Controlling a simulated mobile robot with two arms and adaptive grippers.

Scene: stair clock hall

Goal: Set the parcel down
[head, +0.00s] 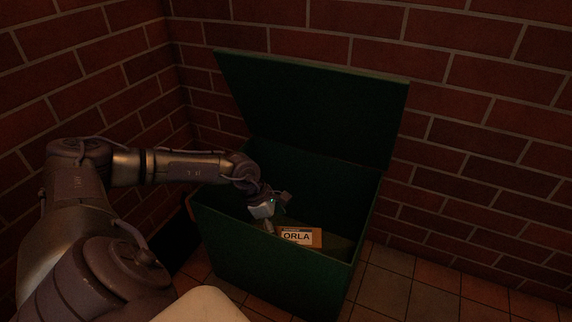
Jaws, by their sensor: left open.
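The parcel (315,238) is a small brown box with a white label that reads ORLA. It lies inside a dark green chest (270,268), near its front wall, and that wall may hide its lower part. My left gripper (277,212) reaches into the chest from the left, just above and to the left of the parcel. It is open, and I cannot tell whether a finger touches the parcel. My right gripper is not in view.
The chest's lid (315,110) stands raised, leaning back towards the brick wall (480,110). Brick walls close off the left and back. The tiled floor (420,290) to the right of the chest is clear.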

